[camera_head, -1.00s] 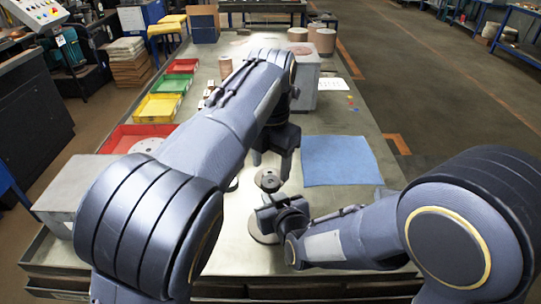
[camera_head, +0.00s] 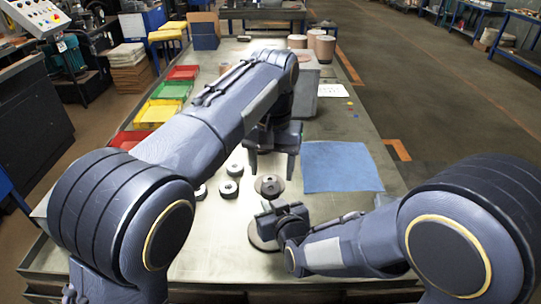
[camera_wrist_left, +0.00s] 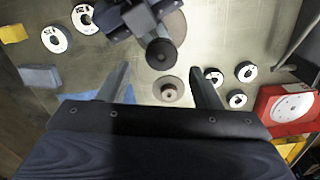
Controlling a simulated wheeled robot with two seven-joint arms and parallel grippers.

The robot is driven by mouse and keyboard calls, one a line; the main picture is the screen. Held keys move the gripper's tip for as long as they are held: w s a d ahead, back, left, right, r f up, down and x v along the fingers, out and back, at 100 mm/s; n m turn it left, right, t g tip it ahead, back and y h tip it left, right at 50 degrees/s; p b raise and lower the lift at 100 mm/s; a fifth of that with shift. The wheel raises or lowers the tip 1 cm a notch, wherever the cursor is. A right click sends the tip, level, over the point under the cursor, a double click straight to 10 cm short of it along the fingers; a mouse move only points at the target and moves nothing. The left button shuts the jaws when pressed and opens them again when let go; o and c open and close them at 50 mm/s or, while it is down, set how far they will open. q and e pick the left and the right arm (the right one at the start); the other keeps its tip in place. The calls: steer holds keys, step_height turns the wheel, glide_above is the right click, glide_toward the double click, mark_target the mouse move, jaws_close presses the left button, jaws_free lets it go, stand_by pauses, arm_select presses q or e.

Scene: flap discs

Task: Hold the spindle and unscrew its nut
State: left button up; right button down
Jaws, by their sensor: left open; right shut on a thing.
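My right gripper (camera_head: 268,212) is shut on the spindle, whose wide round base (camera_head: 260,237) rests on the bench near its front edge. In the left wrist view a dark round piece with a small centre (camera_wrist_left: 161,54) tops the spindle; I cannot tell if it is the nut. My left gripper (camera_head: 272,170) is open and empty, pointing down beyond the spindle. A grey disc with a raised hub (camera_head: 269,186) lies on the bench just beyond the spindle; it shows between my left fingertips in the left wrist view (camera_wrist_left: 168,91), not gripped.
Several dark ringed discs (camera_head: 228,188) lie left of the spindle. A blue cloth (camera_head: 341,167) lies at the right. Red (camera_head: 183,73), green (camera_head: 168,90) and yellow (camera_head: 156,112) trays line the left side. A grey block (camera_head: 304,100) stands behind my left arm.

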mark_target(271, 188)
arm_select(q)
steer(key=m, duration=0.5)
steer(key=shift+r+m, duration=0.15)
steer(key=shift+m, duration=0.15)
steer(key=m, duration=0.2)
steer(key=shift+r+m, duration=0.1)
steer(key=shift+m, duration=0.3)
steer(key=m, duration=0.5)
steer(key=shift+r, duration=0.15)
steer(key=m, duration=0.2)
steer(key=shift+r+m, duration=0.1)
steer(key=shift+m, duration=0.3)
steer(key=m, duration=0.5)
steer(key=shift+a+r, duration=0.1)
steer(key=shift+r, duration=0.1)
steer(key=m, duration=0.3)
steer(key=shift+r, duration=0.15)
steer(key=m, duration=0.4)
steer(key=shift+r, duration=0.15)
steer(key=m, duration=0.4)
steer(key=shift+r+m, duration=0.2)
steer(key=shift+m, duration=0.4)
steer(key=shift+f, duration=0.35)
step_height(271, 188, down, 7)
steer(key=shift+f, duration=0.15)
